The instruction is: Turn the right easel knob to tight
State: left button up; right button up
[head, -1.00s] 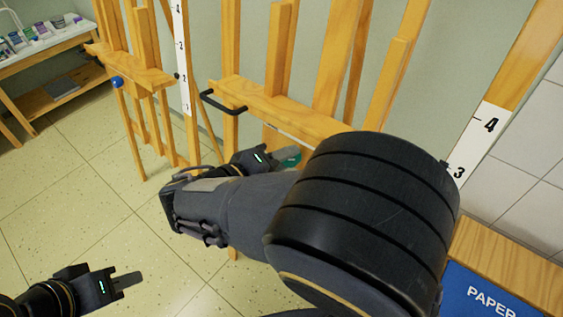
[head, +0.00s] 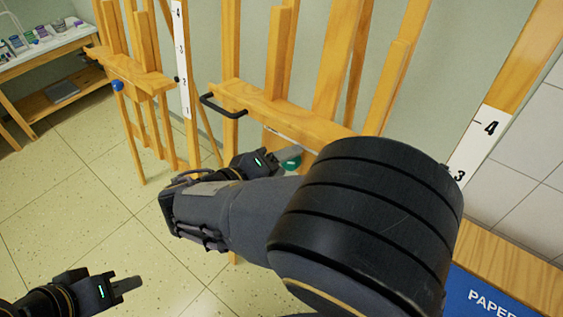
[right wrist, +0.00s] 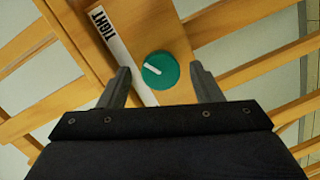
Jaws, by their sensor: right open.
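The green easel knob (right wrist: 160,70) sits on the wooden easel (right wrist: 165,25). Its white mark lies on the upper-left part of its face. A white strip (right wrist: 117,50) marked TIGHT runs beside it, with the word at the upper left. My right gripper (right wrist: 162,74) is open, one finger on each side of the knob with gaps showing; contact is not visible. In the head view the knob (head: 291,162) shows partly behind my right gripper (head: 292,153). My left gripper (head: 127,285) is low at the left, away from the easel; its jaw opening is unclear.
A black handle (head: 222,106) sticks out from the easel's ledge. Another easel with a blue knob (head: 117,86) stands to the left. A shelf table (head: 50,62) with paints is at the far left. A blue PAPER bin (head: 495,292) is at the lower right.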

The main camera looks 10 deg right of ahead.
jog(key=v, duration=0.7)
jog(key=shift+s+a+p, duration=0.15)
jog(key=shift+a+p, duration=0.2)
jog(key=shift+p, duration=0.1)
jog(key=shift+s+a+r, duration=0.1)
